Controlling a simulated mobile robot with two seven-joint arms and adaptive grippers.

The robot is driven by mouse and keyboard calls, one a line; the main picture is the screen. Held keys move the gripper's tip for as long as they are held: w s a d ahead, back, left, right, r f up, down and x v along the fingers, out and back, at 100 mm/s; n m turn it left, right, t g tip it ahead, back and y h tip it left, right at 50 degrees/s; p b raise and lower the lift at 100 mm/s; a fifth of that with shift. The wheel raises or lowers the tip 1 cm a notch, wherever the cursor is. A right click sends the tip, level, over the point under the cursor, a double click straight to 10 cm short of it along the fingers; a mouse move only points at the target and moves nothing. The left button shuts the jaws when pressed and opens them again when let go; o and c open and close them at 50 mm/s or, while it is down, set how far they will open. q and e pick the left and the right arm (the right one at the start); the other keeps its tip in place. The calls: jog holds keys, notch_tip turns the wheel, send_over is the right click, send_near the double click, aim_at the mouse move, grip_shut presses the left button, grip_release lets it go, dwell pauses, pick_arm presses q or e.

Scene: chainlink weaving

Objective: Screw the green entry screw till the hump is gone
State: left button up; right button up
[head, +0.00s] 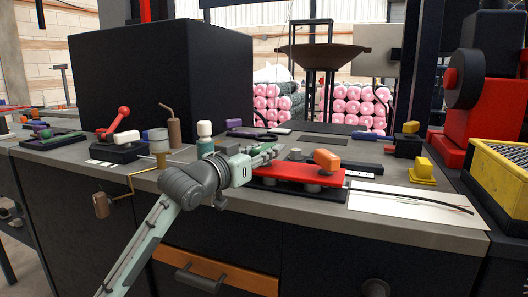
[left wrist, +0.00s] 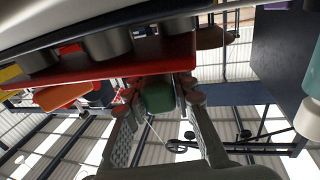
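The green entry screw (left wrist: 158,97) shows in the left wrist view as a dark green knob at the end of the red plate (left wrist: 110,65). My left gripper (left wrist: 158,92) has one finger on each side of it, the tips close against the knob; it looks shut on the screw. An orange knob (head: 327,158) stands on the plate's right part. I cannot make out a hump. My right gripper is out of view.
A white sheet with a dark wire (head: 415,205) lies to the right, beside a yellow block (head: 422,170). A large black box (head: 160,75) stands behind.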

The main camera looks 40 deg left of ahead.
pick_arm(q)
jog(key=o, duration=0.4)
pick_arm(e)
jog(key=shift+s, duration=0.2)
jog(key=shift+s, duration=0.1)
pick_arm(q)
jog(key=s, duration=0.7)
jog(key=shift+s, duration=0.25)
